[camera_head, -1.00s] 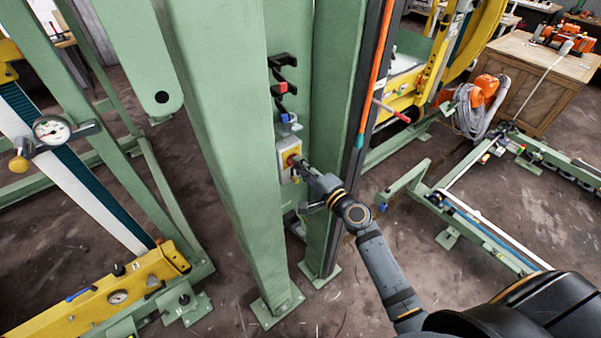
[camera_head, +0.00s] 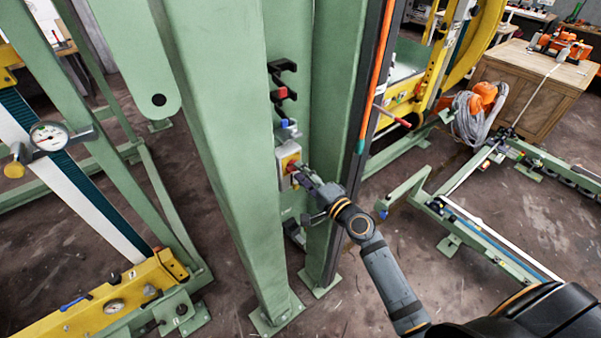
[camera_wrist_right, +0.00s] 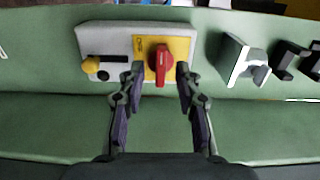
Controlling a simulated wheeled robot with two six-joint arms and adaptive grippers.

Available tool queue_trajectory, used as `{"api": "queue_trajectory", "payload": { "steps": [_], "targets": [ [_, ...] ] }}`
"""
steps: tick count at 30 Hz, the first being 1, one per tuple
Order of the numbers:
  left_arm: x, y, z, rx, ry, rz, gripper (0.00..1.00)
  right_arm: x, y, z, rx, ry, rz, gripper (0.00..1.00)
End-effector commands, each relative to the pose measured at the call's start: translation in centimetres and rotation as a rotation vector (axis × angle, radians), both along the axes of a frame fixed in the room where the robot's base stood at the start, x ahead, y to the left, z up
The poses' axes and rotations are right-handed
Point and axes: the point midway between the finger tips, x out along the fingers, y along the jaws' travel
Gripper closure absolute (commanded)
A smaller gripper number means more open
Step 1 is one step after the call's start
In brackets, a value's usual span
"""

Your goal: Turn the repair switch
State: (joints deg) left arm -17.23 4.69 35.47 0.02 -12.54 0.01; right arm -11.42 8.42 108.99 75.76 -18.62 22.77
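The repair switch is a red knob (camera_wrist_right: 160,65) on a yellow plate (camera_wrist_right: 179,47) at one end of a grey box (camera_wrist_right: 90,38). In the wrist view the knob's handle points down the picture. In the head view the red knob (camera_head: 292,167) and its box (camera_head: 283,181) are fixed to a green post. My right gripper (camera_wrist_right: 160,70) is open, with one fingertip on each side of the knob and a visible gap on both sides. In the head view my right gripper (camera_head: 300,174) reaches the switch from the lower right. My left gripper is not in view.
A yellow button (camera_wrist_right: 91,65) sits on the same box. A pale bracket (camera_wrist_right: 245,62) and black hooks (camera_wrist_right: 289,58) are mounted beside it. Green posts (camera_head: 222,150) stand close on both sides. An orange-and-teal strip (camera_head: 372,85) runs up the right post.

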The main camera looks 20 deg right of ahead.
Motion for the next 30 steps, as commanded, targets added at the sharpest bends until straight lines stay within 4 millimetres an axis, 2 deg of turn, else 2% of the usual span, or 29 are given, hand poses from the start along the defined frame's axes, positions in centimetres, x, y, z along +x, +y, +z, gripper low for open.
{"api": "queue_trajectory", "payload": {
  "steps": [6, 10, 15, 27, 30],
  "targets": [
    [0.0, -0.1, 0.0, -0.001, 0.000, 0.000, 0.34, -4.2, -1.4, -0.2, -0.004, 0.005, 0.004, 0.66],
    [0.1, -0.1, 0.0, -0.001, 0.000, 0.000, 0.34, -5.6, -2.0, -0.1, -0.003, 0.002, 0.002, 0.66],
    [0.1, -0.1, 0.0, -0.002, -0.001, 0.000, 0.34, -6.2, -2.2, 0.0, -0.001, 0.002, 0.001, 0.66],
    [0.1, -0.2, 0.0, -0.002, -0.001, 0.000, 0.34, -6.1, -2.2, 0.0, -0.001, 0.002, 0.000, 0.66],
    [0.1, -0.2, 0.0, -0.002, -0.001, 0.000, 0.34, -6.1, -2.5, -1.1, -0.023, 0.015, -0.007, 0.66]
  ]
}}
